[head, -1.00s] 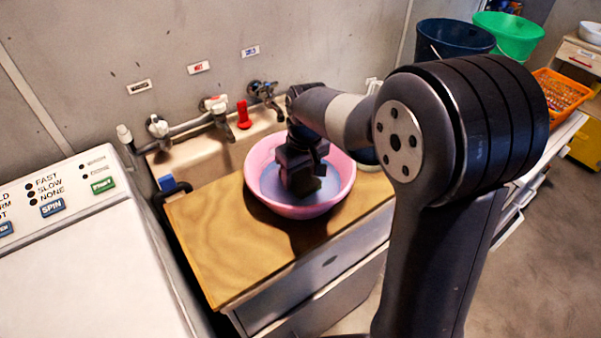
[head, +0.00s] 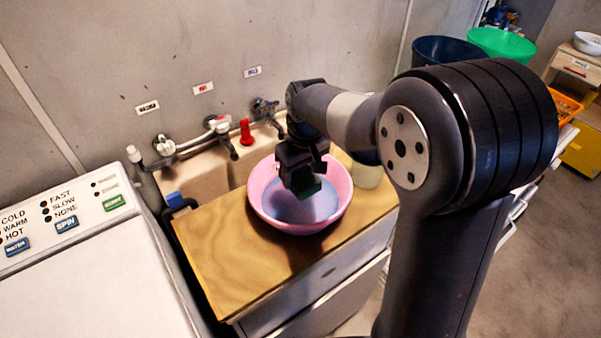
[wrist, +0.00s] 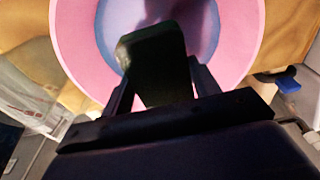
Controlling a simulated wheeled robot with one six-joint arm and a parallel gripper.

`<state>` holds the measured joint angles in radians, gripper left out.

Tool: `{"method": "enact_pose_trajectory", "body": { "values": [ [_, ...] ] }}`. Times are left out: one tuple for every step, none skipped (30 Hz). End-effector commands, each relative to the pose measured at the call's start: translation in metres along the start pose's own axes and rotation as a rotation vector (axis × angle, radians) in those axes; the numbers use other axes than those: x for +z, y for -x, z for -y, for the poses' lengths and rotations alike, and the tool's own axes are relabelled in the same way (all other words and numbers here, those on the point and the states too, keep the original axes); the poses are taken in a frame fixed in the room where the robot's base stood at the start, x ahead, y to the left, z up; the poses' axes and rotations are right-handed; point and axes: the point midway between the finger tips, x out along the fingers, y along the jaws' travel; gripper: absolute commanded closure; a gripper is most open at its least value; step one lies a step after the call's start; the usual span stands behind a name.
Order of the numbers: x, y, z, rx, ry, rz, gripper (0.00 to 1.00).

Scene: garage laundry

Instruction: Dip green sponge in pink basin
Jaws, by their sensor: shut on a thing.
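The pink basin (head: 262,205) stands on the wooden counter top and holds bluish water (head: 300,207). My gripper (head: 304,184) is over the basin, pointing down. It is shut on the green sponge (head: 308,190), which looks dark green and shows only in part below the jaws. In the wrist view the sponge (wrist: 156,62) is between the two fingers, with the pink basin (wrist: 238,40) and its water behind it. The sponge appears to be above the water; its exact height is hard to tell.
The wooden counter (head: 215,255) is clear left of the basin. A white washing machine (head: 90,275) stands left. A pale container (head: 367,174) is close right of the basin.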

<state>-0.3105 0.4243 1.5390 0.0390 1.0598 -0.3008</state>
Motion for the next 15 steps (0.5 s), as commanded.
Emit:
{"method": "enact_pose_trajectory", "body": {
  "values": [
    [-0.001,0.01,0.0,0.0,0.0,-0.001,0.61],
    [-0.002,0.013,0.0,0.0,0.0,-0.001,0.61],
    [-0.002,0.017,0.0,0.0,0.0,0.0,0.61],
    [-0.003,0.02,0.0,0.0,0.0,0.0,0.61],
    [-0.003,0.023,0.0,0.0,0.0,0.0,0.61],
    [-0.003,0.027,0.0,0.0,0.0,0.0,0.61],
    [-0.004,0.03,0.0,0.0,0.0,0.0,0.61],
    [-0.004,0.033,0.0,0.0,0.0,0.001,0.61],
    [-0.004,0.036,0.0,0.0,0.0,0.001,0.61],
    [-0.005,0.04,0.0,0.0,0.0,0.001,0.61],
    [-0.005,0.043,0.0,0.0,0.0,0.001,0.61],
    [-0.006,0.046,0.0,0.0,0.0,0.001,0.61],
    [-0.006,0.049,0.0,0.0,0.0,0.001,0.61],
    [-0.006,0.051,0.0,0.0,0.0,0.001,0.61],
    [-0.006,0.052,0.0,0.0,0.0,0.001,0.61]
  ]
}}
